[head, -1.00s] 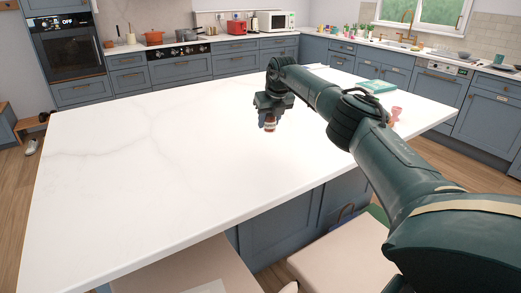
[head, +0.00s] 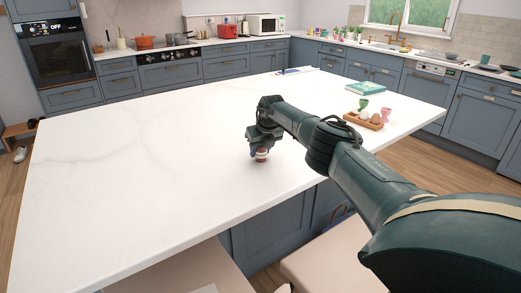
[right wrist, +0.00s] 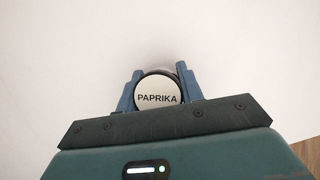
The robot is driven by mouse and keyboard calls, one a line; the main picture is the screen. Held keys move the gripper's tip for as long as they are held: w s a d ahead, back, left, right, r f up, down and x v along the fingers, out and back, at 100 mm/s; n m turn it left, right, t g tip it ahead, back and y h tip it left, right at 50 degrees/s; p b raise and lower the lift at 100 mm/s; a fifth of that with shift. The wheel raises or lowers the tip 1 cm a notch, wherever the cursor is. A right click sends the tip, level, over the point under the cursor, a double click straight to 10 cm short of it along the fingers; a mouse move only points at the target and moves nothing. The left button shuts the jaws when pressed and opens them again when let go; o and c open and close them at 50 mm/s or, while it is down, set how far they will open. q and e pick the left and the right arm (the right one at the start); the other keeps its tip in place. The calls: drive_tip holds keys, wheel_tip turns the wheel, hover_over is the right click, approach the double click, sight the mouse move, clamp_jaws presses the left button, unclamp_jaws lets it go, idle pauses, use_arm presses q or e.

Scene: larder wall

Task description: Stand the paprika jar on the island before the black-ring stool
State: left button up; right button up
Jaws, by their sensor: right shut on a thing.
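The paprika jar (head: 261,155) is small, with a reddish-brown body and a pale band. It is upright at the island top (head: 130,180), near the front edge; I cannot tell whether its base touches. My right gripper (head: 260,146) is shut on it from above. In the right wrist view the round white lid marked PAPRIKA (right wrist: 157,98) sits between the blue fingers of that gripper (right wrist: 158,84). Two cream stool seats (head: 325,262) (head: 188,272) show below the front edge, partly cut off; no black ring is clear on either. My left gripper is not in view.
A wooden tray (head: 364,122) with eggs and green and pink egg cups stands to the right on the island, beyond my right arm. A teal book (head: 366,88) lies behind it. The island's left and middle are clear.

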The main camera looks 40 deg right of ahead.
drive_tip(key=o, duration=1)
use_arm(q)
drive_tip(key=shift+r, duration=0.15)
use_arm(e)
drive_tip(key=shift+s+r+p, duration=0.15)
drive_tip(key=shift+r+p, duration=0.35)
drive_tip(key=shift+r, duration=0.05)
use_arm(q)
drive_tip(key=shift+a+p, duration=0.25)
drive_tip(key=shift+p, duration=0.05)
use_arm(e)
drive_tip(key=v, duration=1.1)
drive_tip(key=shift+a, duration=0.1)
